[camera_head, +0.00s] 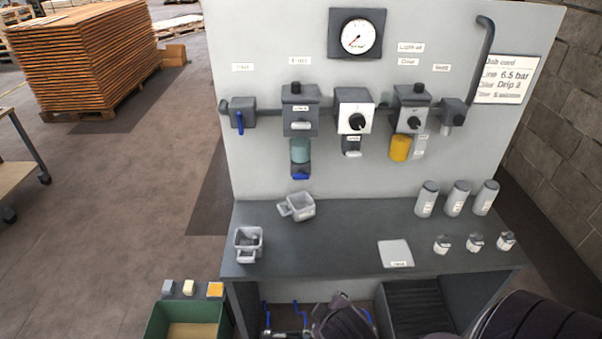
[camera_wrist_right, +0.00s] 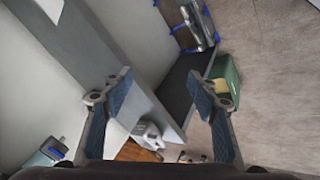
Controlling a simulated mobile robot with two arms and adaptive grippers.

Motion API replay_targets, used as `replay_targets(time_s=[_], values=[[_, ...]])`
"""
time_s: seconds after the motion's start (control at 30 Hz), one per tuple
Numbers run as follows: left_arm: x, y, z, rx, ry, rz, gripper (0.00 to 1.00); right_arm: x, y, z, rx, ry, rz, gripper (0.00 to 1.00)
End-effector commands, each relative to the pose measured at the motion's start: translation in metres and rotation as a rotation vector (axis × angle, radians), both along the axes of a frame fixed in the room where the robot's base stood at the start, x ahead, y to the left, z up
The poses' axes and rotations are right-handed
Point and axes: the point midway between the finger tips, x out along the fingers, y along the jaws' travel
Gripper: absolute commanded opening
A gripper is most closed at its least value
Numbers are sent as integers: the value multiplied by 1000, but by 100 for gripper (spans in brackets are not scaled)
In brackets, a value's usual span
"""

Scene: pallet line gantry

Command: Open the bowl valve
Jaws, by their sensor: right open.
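The filter unit (camera_head: 300,112) hangs on the grey panel, left of centre in the head view. Its teal bowl (camera_head: 301,150) hangs below it. At the bowl's foot is the bowl valve, a dark block with a blue handle (camera_head: 300,176). A teal and blue part, apparently the bowl, shows at the lower left of the right wrist view (camera_wrist_right: 45,154). My right gripper (camera_wrist_right: 160,105) is open, its blue-padded fingers wide apart with nothing held. My left gripper is not in view.
The bench top (camera_head: 340,235) juts out below the panel, with grey cups (camera_head: 301,206), several bottles and a white card (camera_head: 396,253) on it. A green crate (camera_head: 187,320) stands at its left. Other devices (camera_head: 354,112) flank the filter. Air before the panel is clear.

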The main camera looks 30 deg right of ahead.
Motion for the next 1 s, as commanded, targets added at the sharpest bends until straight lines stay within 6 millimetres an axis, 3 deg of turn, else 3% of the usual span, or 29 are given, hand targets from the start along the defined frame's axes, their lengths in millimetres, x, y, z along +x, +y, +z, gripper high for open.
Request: replay_targets(time_s=[0.27,0.4,0.53,0.7,0.9,1.0], values=[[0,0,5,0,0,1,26,82,-88,62,-590,-56,225,54],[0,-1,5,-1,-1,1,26,131,-121,101,-1030,39,425,54],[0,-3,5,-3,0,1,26,178,-124,129,-1424,203,645,54],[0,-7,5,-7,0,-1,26,225,-106,143,-1789,411,894,54],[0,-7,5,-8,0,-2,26,251,-89,144,-1976,533,1040,54],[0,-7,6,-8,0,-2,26,259,-91,145,-1997,548,1055,54]])
